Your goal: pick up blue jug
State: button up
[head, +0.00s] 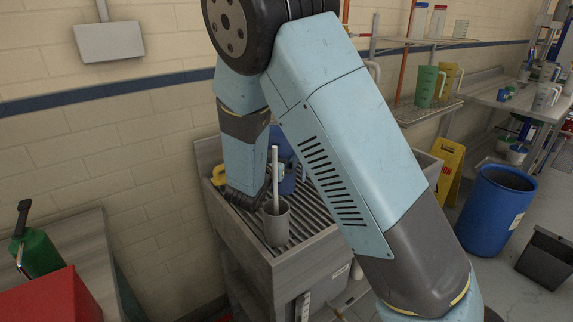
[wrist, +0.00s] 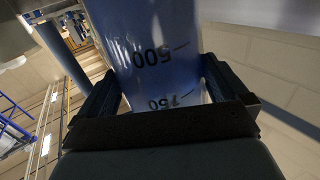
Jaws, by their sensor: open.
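The blue jug (wrist: 155,50) fills the middle of the wrist view, with printed volume marks such as 500 and 750. It stands between the two open fingers of my gripper (wrist: 158,85), and I cannot tell whether either finger touches it. In the head view the blue jug (head: 289,178) is on the slatted top of the sink unit, partly hidden behind my arm and gripper.
A grey cup (head: 277,226) with a pale rod upright in it stands on the slatted sink (head: 252,258) close in front of my gripper. A yellow object (head: 219,175) lies behind. A wall shelf (head: 425,112) holds green and yellow jugs. A blue barrel (head: 492,215) stands right.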

jog(key=shift+c, duration=0.4)
jog(key=c, duration=1)
jog(key=shift+c, duration=0.5)
jog(key=shift+r, duration=0.1)
